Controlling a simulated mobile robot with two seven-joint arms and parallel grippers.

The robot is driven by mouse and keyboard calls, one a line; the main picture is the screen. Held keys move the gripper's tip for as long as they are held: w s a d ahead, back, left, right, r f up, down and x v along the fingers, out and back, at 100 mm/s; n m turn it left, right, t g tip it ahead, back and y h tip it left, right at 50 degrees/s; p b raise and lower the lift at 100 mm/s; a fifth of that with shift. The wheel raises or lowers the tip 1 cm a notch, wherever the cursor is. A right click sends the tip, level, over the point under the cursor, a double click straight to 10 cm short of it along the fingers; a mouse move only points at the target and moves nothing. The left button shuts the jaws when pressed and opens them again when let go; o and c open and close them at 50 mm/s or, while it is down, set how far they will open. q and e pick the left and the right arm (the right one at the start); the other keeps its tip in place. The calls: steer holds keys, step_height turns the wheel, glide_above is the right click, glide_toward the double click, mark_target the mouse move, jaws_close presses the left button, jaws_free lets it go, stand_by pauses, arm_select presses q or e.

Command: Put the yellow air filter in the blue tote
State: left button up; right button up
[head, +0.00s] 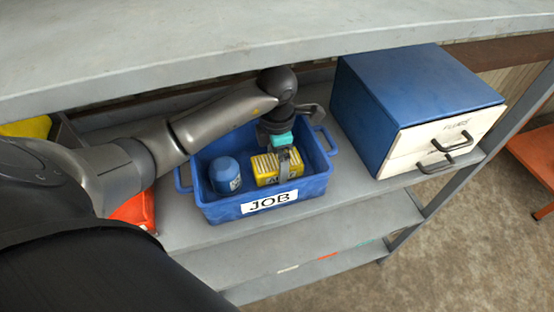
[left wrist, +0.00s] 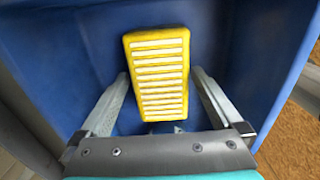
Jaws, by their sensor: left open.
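The yellow air filter (head: 266,168) with its pale pleated face is inside the blue tote (head: 230,211), which is labelled JOB and stands on the grey shelf. In the left wrist view the filter (left wrist: 158,75) lies between and slightly beyond the two fingers, against the blue tote (left wrist: 85,60). My left gripper (head: 287,165) reaches down into the tote at the filter, its fingers (left wrist: 160,90) spread open with a gap on each side. My right gripper is not in view.
A blue cylindrical can (head: 225,175) stands in the tote left of the filter. A blue drawer cabinet (head: 400,95) labelled FUSES stands to the right. A grey surface (head: 230,40) overhangs the shelf. An orange-red item (head: 136,210) lies left of the tote.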

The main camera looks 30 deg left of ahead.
mark_target(277, 161)
arm_select(q)
steer(key=shift+r, duration=3.9)
